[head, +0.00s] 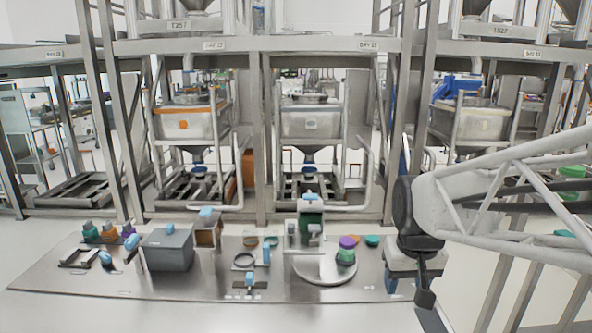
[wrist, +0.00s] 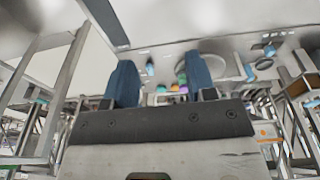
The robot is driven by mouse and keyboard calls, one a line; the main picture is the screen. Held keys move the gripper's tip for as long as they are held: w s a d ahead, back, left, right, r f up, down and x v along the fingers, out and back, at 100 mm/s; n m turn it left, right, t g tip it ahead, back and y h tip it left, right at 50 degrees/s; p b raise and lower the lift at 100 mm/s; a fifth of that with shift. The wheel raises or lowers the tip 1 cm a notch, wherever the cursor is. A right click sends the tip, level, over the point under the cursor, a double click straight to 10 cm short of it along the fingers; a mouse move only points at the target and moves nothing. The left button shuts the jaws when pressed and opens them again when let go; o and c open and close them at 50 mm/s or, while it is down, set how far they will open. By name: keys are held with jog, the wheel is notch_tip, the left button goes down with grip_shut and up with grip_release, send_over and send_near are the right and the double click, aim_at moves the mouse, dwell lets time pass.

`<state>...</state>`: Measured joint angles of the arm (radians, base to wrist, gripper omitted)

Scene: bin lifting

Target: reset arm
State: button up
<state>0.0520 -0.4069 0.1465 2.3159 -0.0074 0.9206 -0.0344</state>
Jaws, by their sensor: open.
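My arm (head: 480,195) reaches in from the right edge in the head view. Its dark end and my gripper (head: 425,297) hang down near the right end of the steel table (head: 120,280). In the wrist view my gripper (wrist: 160,72) shows two blue fingers spread apart, with nothing held between them. The table top and its small coloured things show beyond the fingers, small and upside down. My gripper is apart from the things on the table. The exact fingertips are hard to make out in the head view.
A grey bin (head: 168,250) stands left on the table. A round plate (head: 324,268) carries a green jar with a purple lid (head: 347,250). Small coloured bottles (head: 109,232) stand at the back left. Steel frames with hoppers (head: 310,122) rise behind. The table's front strip is clear.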

jog(key=s+a+f, duration=0.1)
jog(key=s+a, duration=0.1)
jog(key=s, duration=1.1)
jog(key=shift+s+t, duration=0.25)
jog(key=shift+t, duration=0.05)
jog(key=shift+f, duration=0.1)
dwell(0.4)
